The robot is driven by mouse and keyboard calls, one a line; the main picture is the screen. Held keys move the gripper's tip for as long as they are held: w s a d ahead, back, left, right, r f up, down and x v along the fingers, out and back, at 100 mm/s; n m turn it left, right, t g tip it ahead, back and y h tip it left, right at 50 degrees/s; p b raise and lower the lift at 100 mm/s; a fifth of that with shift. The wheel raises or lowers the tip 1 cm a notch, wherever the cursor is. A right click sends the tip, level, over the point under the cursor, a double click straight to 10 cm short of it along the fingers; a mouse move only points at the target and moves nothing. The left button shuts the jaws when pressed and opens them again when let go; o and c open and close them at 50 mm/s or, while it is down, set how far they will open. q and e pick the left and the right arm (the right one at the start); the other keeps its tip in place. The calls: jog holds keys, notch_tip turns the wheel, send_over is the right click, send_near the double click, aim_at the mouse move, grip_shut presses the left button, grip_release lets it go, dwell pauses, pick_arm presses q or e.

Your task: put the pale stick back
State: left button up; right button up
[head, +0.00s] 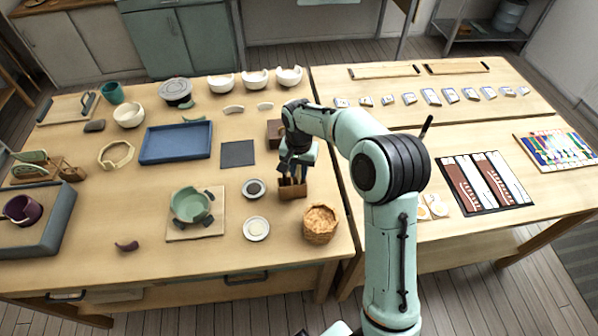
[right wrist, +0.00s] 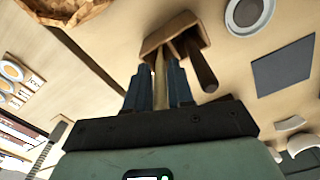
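The pale stick (right wrist: 160,72) shows in the right wrist view, between the two dark blue fingers of my right gripper (right wrist: 160,88). The fingers look closed on it. Its far end meets the small brown wooden holder (right wrist: 172,32); how deep it sits inside I cannot tell. A dark brown stick (right wrist: 200,68) stands in the same holder, beside the gripper. In the head view the holder (head: 292,190) stands on the left table, with my right gripper (head: 292,172) just above it, pointing down. The pale stick is hardly visible there. My left gripper is not in view.
A woven basket (head: 321,225) stands in front of the holder. A small dark-filled dish (head: 254,188) and a pale dish (head: 256,229) lie to its left. A dark square mat (head: 238,154) and a brown block (head: 274,133) are behind. The table's right edge is close.

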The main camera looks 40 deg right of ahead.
notch_tip(320, 180, up, 11)
jog(key=shift+f+p, duration=0.15)
jog(key=shift+p, duration=0.45)
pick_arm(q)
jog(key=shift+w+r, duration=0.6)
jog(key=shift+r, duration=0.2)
